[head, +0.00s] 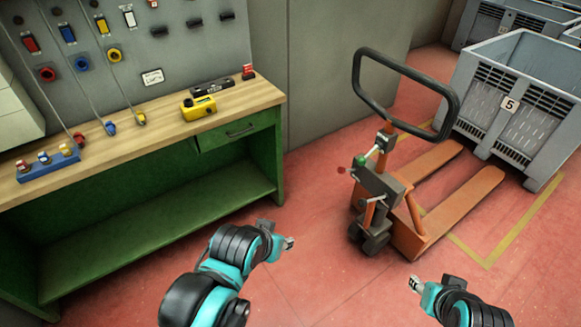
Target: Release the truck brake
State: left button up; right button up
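An orange pallet truck (415,237) stands on the red floor, right of centre, with its forks toward the numbered crate. Its black loop handle (407,68) rises above a grey control head with a small green knob (358,162) and a small red knob (341,170) on its left side. I cannot tell which part is the brake. My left gripper (289,243) is left of and nearer than the truck, apart from it. My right gripper (414,284) is in front of the truck, below it in the picture. Both are too small to tell open from shut.
A green workbench (236,170) with a wooden top stands at left, holding a yellow device (198,108) and a blue block of coloured plugs (48,171). A grey crate (508,106) marked 5 stands behind the forks. Red floor (322,215) is clear between bench and truck.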

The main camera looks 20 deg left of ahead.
aim_at(341, 169)
jog(key=u, duration=0.25)
jog(key=i+j+u, duration=0.1)
jog(key=i+u, duration=0.7)
jog(key=i+l, duration=0.05)
